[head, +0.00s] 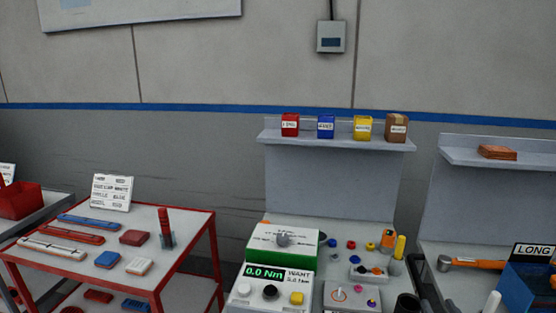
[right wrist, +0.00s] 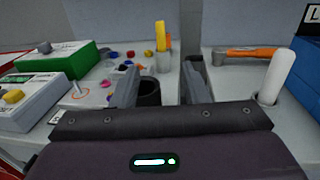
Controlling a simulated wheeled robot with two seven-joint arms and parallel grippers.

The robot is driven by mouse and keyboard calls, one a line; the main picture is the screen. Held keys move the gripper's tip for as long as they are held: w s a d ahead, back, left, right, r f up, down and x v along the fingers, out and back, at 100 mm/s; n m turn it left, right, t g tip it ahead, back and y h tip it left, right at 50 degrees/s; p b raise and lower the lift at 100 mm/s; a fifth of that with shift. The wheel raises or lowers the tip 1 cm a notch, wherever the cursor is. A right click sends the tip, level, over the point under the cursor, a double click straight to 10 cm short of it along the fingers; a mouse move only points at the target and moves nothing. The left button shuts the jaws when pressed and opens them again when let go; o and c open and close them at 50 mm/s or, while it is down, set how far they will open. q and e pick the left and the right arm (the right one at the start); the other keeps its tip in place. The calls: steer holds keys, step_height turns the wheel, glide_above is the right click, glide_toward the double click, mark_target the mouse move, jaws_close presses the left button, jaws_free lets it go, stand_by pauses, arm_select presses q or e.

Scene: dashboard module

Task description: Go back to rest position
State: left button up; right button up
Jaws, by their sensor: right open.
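My right gripper (right wrist: 161,80) is open, its two dark fingers spread wide in the right wrist view with nothing held between them. A black cup (right wrist: 149,92) shows beyond the left finger, partly hidden by it. In the head view, dark parts of the right gripper (head: 424,280) show low at the right, by the gap between the middle bench and the right bench. The black cup (head: 407,303) is cut by the bottom edge there. My left gripper is not in view.
The middle bench holds a 0.0 Nm meter (head: 268,289), a green-and-white box (head: 284,244) and small coloured parts. A red-framed table (head: 189,222) stands left.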

steer(key=s+a+f+m+g, duration=0.85)
steer(key=f+m, duration=0.25)
steer(key=m, duration=0.8)
steer(key=s+a+m+g+y, duration=0.2)
steer(key=s+a+m+g, duration=0.4)
steer(key=s+a+m, duration=0.6)
step_height(320, 180, down, 28)
steer(key=d+m+g, duration=0.1)
steer(key=d+m, duration=0.1)
steer(key=d, duration=0.1)
steer(key=s+d+f, duration=0.1)
steer(key=s+f, duration=0.9)
steer(key=s+d+f+g, duration=0.1)
steer(key=s+d+f, duration=0.1)
steer(key=s+f, duration=0.8)
steer(key=shift+s+d+n, duration=0.2)
steer(key=shift+d+n, duration=0.1)
